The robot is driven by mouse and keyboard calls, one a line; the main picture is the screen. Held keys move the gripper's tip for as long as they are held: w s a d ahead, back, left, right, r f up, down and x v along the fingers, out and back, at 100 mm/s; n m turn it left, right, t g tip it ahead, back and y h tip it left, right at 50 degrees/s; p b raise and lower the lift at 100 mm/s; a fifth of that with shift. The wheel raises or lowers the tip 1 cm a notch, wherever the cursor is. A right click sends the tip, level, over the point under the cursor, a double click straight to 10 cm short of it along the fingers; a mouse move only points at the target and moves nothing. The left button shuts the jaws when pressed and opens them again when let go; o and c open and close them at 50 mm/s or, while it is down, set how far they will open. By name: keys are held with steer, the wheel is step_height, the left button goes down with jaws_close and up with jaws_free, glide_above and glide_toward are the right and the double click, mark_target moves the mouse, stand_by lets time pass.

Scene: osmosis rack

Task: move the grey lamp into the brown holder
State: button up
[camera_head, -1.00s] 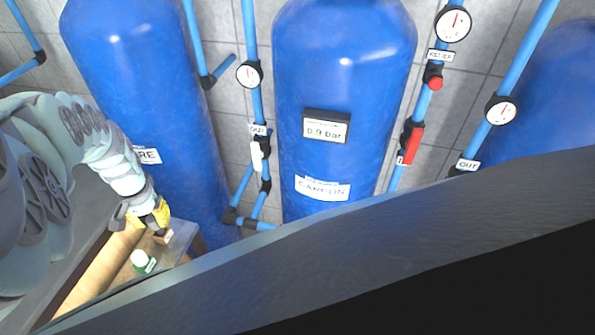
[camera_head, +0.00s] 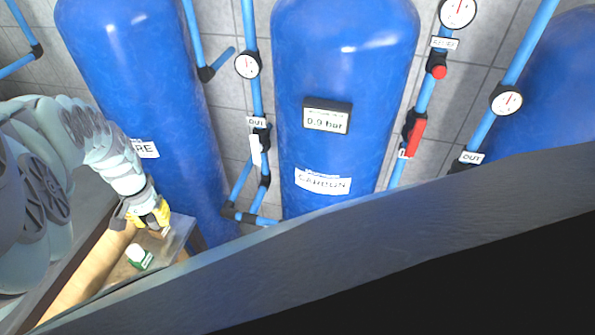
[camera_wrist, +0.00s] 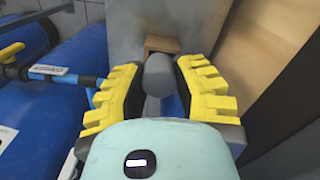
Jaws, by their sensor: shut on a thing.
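The grey lamp (camera_wrist: 158,76) is a rounded grey cylinder between the yellow-padded fingers of my gripper (camera_wrist: 160,92) in the wrist view. My gripper is shut on it. The brown holder (camera_wrist: 161,43) is a small brown block just beyond the lamp's rounded end, on the grey surface. The lamp overlaps part of the holder in this view, and I cannot tell whether they touch. In the head view my gripper (camera_head: 152,215) is at the lower left, over the bench. The lamp is not clearly visible there, and the holder is mostly hidden.
A small bottle (camera_head: 139,257) with a white cap and green label stands on the bench close to my gripper. Blue tanks (camera_head: 345,100) and blue pipes (camera_head: 254,100) with gauges stand behind. A wooden panel (camera_wrist: 268,60) is at the right in the wrist view.

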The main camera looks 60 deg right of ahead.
steer(key=o, duration=1.4)
steer(key=shift+f, duration=0.1)
step_height(320, 180, up, 8)
steer(key=p, duration=0.6)
steer(key=shift+w, duration=0.1)
